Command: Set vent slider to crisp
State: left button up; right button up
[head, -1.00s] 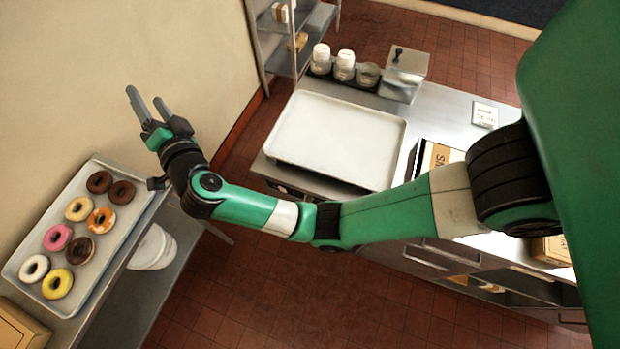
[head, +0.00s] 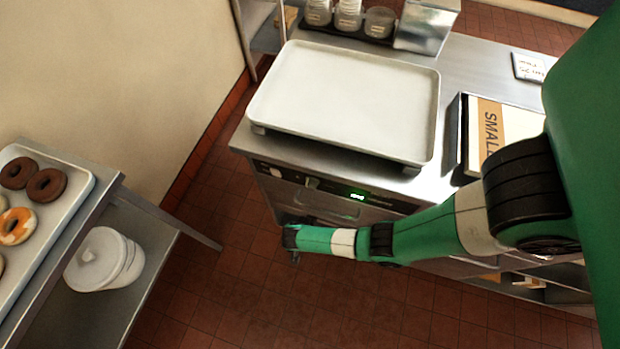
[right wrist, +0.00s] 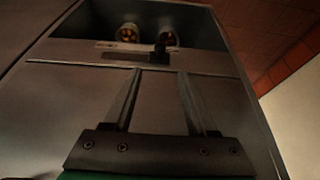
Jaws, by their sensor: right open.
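In the right wrist view, the vent slider's dark knob (right wrist: 160,52) stands at the right part of a dark slot on a grey metal front panel (right wrist: 60,95). A small pale label strip (right wrist: 108,44) lies left of it, too small to read. My right gripper (right wrist: 162,76) is open and points at the panel, with its fingertips just below the knob and nothing between them. I cannot tell whether they touch the panel. My left gripper is in neither view.
Two round knobs with yellowish faces (right wrist: 147,35) sit above the slider. A green display (head: 357,196) glows on the cabinet front. An empty white tray (head: 345,100) covers the cabinet top. A donut tray (head: 75,200) and white tub (head: 103,260) stand left, across open floor.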

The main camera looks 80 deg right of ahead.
aim_at(311, 223)
jog(key=b+x, duration=0.7)
jog(key=x, duration=0.3)
jog(key=shift+f, duration=0.1)
jog(key=shift+d+f+b, duration=0.35)
jog(key=shift+f+b, duration=0.2)
jog(key=shift+b, duration=0.05)
grip_shut()
dwell(0.5)
